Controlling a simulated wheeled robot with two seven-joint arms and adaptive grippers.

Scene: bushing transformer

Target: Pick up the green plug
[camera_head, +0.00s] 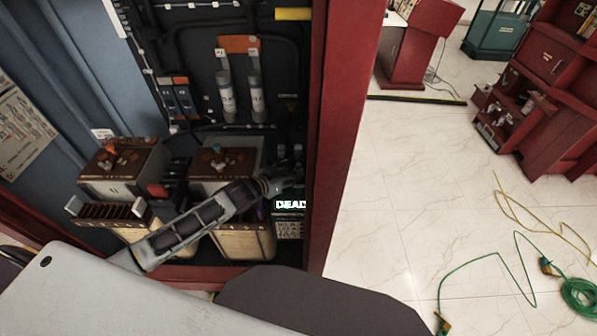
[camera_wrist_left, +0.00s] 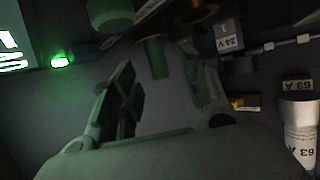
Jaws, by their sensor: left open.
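A small green-teal piece (camera_head: 217,148), which may be the green plug, sits on the brown top of the right-hand transformer box (camera_head: 240,183) in the cabinet. My left gripper (camera_head: 293,172) is at the cabinet's right inner side, to the right of that box and apart from the piece. Its fingers are dark and hard to make out there. In the left wrist view my left gripper (camera_wrist_left: 165,85) is open, with nothing between its fingers. A greenish cylinder (camera_wrist_left: 157,58) shows beyond the fingers; green light tints this view, so I cannot tell its true colour. My right gripper is not in view.
A second transformer box (camera_head: 110,185) stands to the left. The red cabinet frame (camera_head: 340,120) borders the opening on the right. A display reading "DEAD" (camera_head: 290,204) is just below my gripper. A green cable (camera_head: 480,262) lies on the open floor at right.

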